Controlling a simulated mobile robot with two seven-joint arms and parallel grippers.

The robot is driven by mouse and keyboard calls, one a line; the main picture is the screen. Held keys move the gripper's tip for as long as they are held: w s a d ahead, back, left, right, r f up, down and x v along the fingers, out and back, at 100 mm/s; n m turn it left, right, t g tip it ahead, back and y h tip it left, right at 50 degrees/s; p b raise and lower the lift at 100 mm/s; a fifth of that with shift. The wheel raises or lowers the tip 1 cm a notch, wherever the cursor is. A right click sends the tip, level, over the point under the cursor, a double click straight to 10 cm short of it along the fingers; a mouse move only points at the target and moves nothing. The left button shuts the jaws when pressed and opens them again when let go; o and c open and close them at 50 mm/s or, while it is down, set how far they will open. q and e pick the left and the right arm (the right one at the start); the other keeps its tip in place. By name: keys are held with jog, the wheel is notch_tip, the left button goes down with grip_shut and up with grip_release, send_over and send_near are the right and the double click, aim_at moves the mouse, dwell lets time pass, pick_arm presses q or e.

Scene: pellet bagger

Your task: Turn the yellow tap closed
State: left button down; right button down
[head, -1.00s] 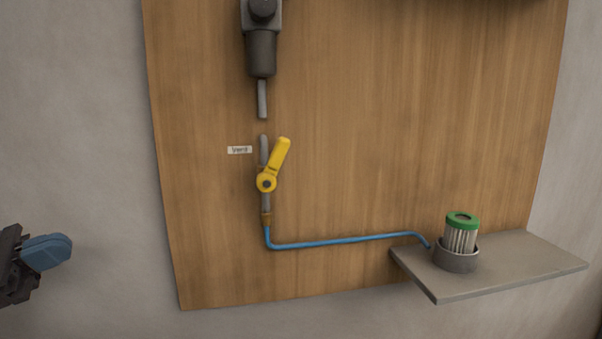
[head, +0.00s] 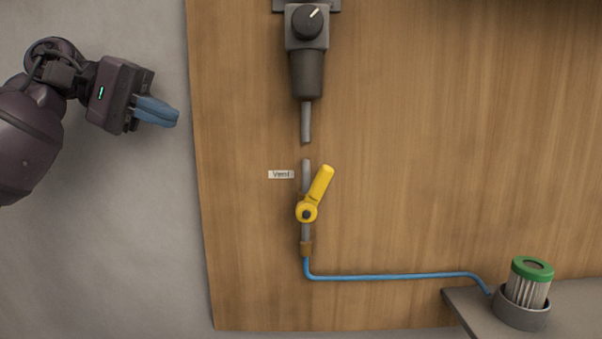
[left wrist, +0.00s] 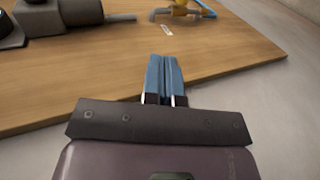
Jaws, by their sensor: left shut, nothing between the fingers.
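The yellow tap (head: 320,185) is on a grey vertical pipe on the wooden board. Its lever points up and tilts to the right of the pipe line. In the left wrist view a small part of the yellow tap (left wrist: 180,3) shows at the top edge. My left gripper (head: 176,117) has blue fingers and is left of the board, apart from the tap and higher than it. In the left wrist view its fingers (left wrist: 163,60) are together with nothing between them. My right gripper is not in view.
A "Vent" label (head: 281,174) is left of the tap. A dark regulator with a knob (head: 307,55) hangs above it. A blue hose (head: 390,277) runs to a green-topped filter (head: 530,284) in a grey cup on a shelf (head: 462,303). The board (head: 400,150) right of the tap is clear.

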aim_at(315, 179)
pick_arm(q)
jog(key=x, duration=2.1)
jog(key=shift+p, duration=0.4)
jog(key=shift+d+r+y, duration=0.15)
jog(key=shift+d+y, duration=0.2)
jog(key=shift+y, duration=0.25)
jog(key=shift+d, duration=0.1)
jog(key=d+y, duration=0.1)
jog(key=y, duration=0.2)
jog(key=shift+d, duration=0.25)
jog(key=shift+d+f, duration=0.4)
jog(key=shift+d, duration=0.25)
jog(key=shift+d+f+b, duration=0.1)
jog(key=shift+d+b, duration=0.3)
jog(key=shift+b, duration=0.05)
jog(key=shift+a+f, duration=0.15)
jog(key=shift+a, duration=0.6)
